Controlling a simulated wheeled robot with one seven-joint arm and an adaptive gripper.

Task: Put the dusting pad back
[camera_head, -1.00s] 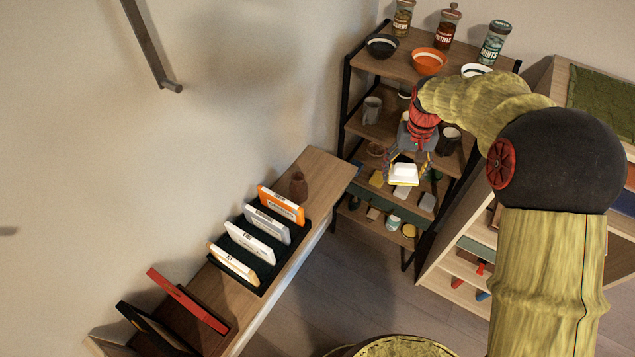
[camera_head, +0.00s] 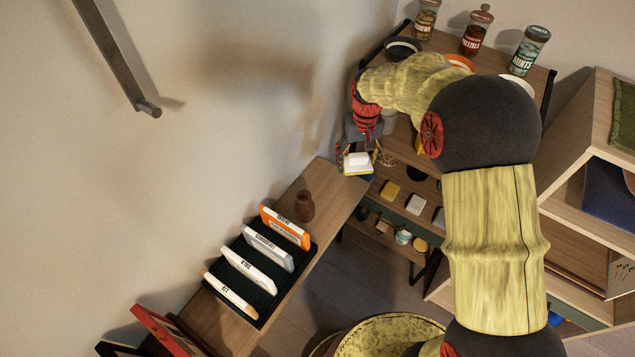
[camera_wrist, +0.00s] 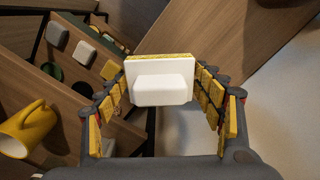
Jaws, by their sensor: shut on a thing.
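The dusting pad, a white block with a raised white grip and a thin yellow layer along one edge, is between my gripper's fingers in the wrist view (camera_wrist: 163,90). It also shows as a small white piece in the head view (camera_head: 358,161). My gripper (camera_head: 357,168) is shut on it and holds it in the air, near the far end of the wooden bench (camera_head: 332,186) and left of the shelf rack. On a rack shelf lie a yellow block (camera_head: 390,190), a white block (camera_head: 414,202) and a grey block, in a row.
The shelf rack carries jars (camera_head: 476,32) and bowls on top. A yellow mug (camera_wrist: 28,128) lies close by in the wrist view. The wall is close on the left.

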